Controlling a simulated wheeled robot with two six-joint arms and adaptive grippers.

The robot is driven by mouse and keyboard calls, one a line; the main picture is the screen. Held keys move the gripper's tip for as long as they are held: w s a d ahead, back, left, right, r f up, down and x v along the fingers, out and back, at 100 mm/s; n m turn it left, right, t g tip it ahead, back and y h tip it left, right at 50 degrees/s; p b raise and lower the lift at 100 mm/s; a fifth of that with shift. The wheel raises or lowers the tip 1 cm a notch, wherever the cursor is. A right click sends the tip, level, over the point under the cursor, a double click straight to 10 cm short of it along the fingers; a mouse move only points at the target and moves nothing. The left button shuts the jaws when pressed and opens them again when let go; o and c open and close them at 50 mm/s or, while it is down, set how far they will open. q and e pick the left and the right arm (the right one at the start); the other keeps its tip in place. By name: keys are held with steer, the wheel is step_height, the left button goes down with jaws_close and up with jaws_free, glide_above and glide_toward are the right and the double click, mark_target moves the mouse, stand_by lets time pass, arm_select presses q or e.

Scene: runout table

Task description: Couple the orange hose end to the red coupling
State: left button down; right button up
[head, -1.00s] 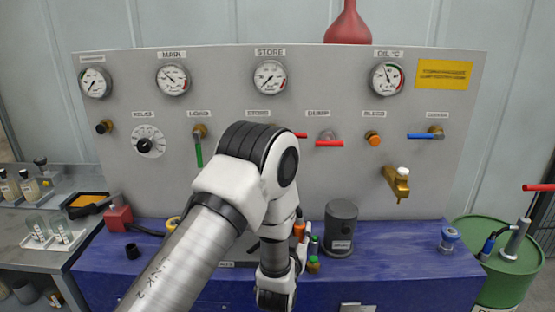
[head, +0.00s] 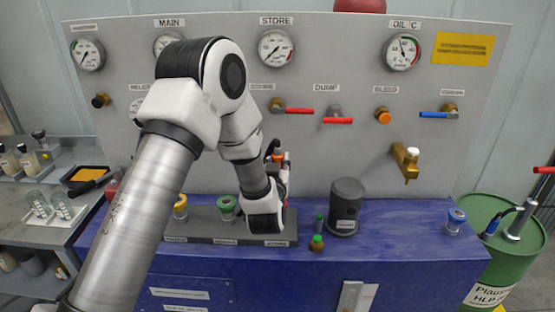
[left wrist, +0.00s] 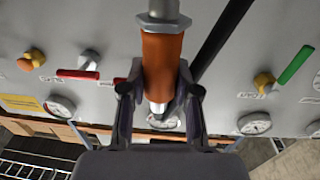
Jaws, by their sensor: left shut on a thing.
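My left gripper (head: 279,172) is shut on the orange hose end (head: 278,157) above the dark coupling bar (head: 205,238). In the left wrist view the orange hose end (left wrist: 162,65) stands between the two fingers, with metal parts above and below its orange sleeve. A yellow coupling (head: 180,203) and a green coupling (head: 227,204) stand on the bar, to the left of my wrist. I cannot make out a red coupling there. My right gripper is not in view.
The grey gauge panel (head: 330,65) with levers stands behind the blue bench (head: 400,245). A dark grey canister (head: 346,200) and a small green-topped bottle (head: 316,242) stand right of my gripper. A green drum (head: 490,245) is at the right. The bench between canister and blue-topped item (head: 455,220) is clear.

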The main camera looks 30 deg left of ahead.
arm_select(q)
step_height(320, 180, down, 3)
steer(key=shift+s+d+f+b, duration=0.1)
steer(key=shift+f+b, duration=0.05)
steer(key=shift+b, duration=0.95)
steer(key=shift+f, duration=0.35)
steer(key=shift+r, duration=0.1)
steer(key=shift+b, duration=0.4)
steer(key=shift+f+b, duration=2)
steer(key=shift+f, duration=0.5)
steer(key=c, duration=0.8)
jaws_free()
steer(key=shift+o, duration=0.2)
steer(key=v, duration=1.2)
